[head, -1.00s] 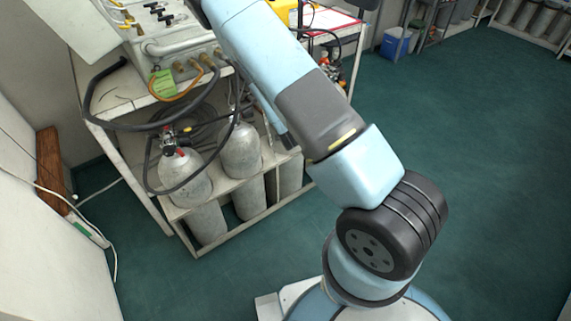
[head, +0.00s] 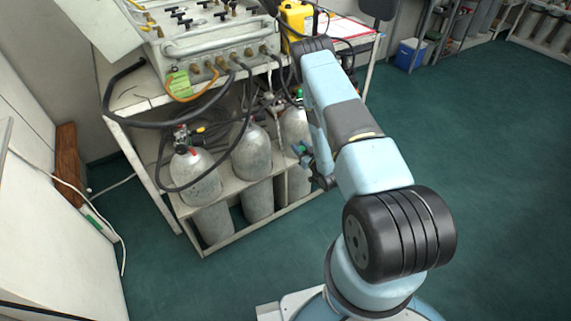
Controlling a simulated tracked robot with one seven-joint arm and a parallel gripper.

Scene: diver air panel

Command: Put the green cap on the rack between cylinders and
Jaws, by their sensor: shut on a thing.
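My gripper (head: 303,152) is at the front of the rack, before the right-hand cylinder of the upper row. A small green spot shows near the right cylinder's top. Any cylinder labels are unreadable.
Black hoses (head: 150,125) loop from the panel (head: 215,40) down over the cylinders. A yellow case (head: 297,18) stands on the bench at the right. A blue cooler (head: 410,54) is at the back. The green floor to the right is clear.

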